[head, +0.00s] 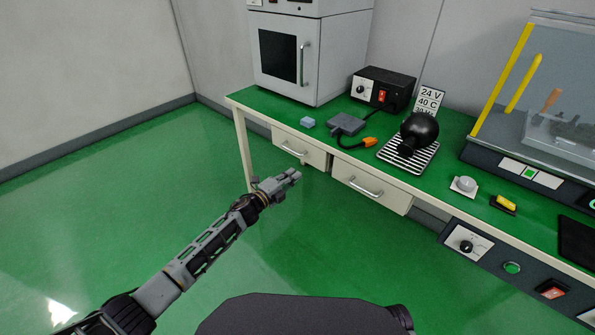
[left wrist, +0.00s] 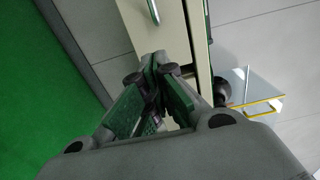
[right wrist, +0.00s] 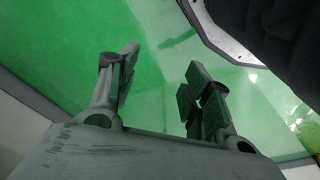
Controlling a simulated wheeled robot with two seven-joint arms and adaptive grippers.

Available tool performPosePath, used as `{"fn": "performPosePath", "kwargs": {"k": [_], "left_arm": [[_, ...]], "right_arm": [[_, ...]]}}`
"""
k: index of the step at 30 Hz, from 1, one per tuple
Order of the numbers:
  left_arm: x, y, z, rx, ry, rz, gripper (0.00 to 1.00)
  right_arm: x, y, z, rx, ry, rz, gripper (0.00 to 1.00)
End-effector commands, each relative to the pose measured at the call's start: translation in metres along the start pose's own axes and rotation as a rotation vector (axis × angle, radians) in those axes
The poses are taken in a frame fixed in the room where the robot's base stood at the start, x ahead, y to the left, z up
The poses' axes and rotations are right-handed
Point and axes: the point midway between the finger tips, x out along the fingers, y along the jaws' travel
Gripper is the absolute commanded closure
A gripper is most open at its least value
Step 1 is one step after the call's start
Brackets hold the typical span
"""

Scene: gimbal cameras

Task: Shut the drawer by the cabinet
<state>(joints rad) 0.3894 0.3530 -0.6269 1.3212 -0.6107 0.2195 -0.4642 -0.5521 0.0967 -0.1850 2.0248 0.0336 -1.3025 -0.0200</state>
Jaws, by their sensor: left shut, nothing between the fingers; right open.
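The grey cabinet (head: 310,55) stands at the back left of the bench. Below it is a cream drawer (head: 312,157) with a silver bar handle. My left gripper (head: 294,177) is shut and empty, before the left drawer's lower edge; contact cannot be told. In the left wrist view its closed fingers (left wrist: 160,75) overlap a cream front (left wrist: 150,45). My right gripper (right wrist: 155,85) is open and empty above the green floor.
On the green bench top (head: 260,103) are a blue block (head: 307,122), a grey box with an orange-tipped cable (head: 346,124), a black power unit (head: 383,90) and a black flask-shaped object (head: 419,132) on a striped plate. A control panel hangs at right. Floor at left is clear.

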Motion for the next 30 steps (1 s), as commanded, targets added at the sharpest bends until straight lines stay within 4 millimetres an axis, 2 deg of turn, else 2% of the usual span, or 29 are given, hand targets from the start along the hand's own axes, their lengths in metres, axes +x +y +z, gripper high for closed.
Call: {"fn": "performPosePath", "kwargs": {"k": [6, 12, 24, 30], "left_arm": [[-0.020, 0.000, 0.000, 0.000, 0.000, 0.001, 1.00], [-0.029, -0.001, 0.000, 0.001, 0.000, 0.000, 1.00], [-0.031, 0.000, 0.000, 0.001, 0.001, 0.000, 1.00], [-0.031, 0.000, 0.000, 0.001, 0.001, 0.000, 1.00]], "right_arm": [[0.005, 0.001, 0.004, 0.001, -0.016, 0.002, 0.51], [0.008, 0.002, 0.003, 0.002, -0.019, 0.004, 0.51], [0.007, 0.003, -0.002, 0.002, -0.010, 0.006, 0.51], [0.007, 0.001, 0.005, 0.006, -0.018, 0.000, 0.51]]}}
